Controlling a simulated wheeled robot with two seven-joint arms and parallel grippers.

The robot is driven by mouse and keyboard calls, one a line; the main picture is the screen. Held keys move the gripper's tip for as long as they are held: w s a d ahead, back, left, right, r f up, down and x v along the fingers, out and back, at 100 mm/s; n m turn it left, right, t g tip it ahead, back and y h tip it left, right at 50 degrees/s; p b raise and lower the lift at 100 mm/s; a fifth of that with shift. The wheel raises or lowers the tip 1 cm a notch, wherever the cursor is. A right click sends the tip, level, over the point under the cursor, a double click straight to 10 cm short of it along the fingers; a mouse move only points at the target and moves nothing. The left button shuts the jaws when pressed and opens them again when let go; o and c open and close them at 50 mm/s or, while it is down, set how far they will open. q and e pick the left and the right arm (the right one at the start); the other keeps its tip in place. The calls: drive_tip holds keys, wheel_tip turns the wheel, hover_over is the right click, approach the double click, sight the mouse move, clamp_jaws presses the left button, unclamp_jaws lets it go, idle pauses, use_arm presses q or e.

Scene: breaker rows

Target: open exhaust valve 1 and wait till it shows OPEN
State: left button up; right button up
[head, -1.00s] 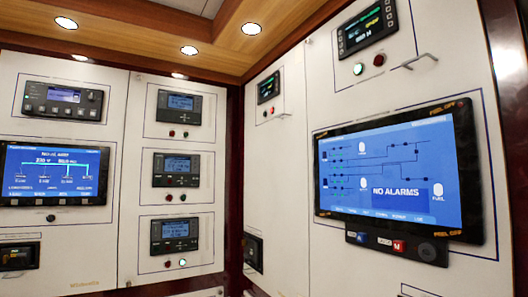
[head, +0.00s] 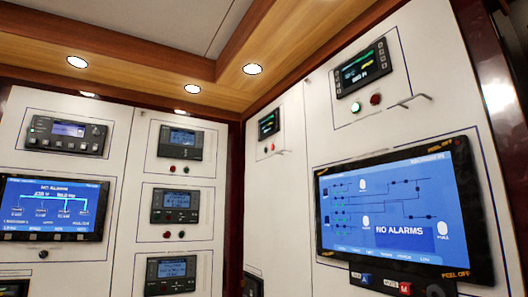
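No exhaust valve labelled 1 can be made out in the head view. A large screen (head: 392,213) on the right wall shows a blue diagram with lines, small symbols and the words NO ALARMS. Its other labels are too small to read, and no OPEN reading can be made out. Below it sit a blue button (head: 362,279) and a red button (head: 405,288), partly cut off by the bottom edge. Neither of my grippers is in view.
White panels with a left screen (head: 50,207), several small display units (head: 175,206) and a switch unit (head: 66,135) fill the left wall. A small meter (head: 361,71) with green and red lamps is at the upper right, beside a protruding handle (head: 414,99).

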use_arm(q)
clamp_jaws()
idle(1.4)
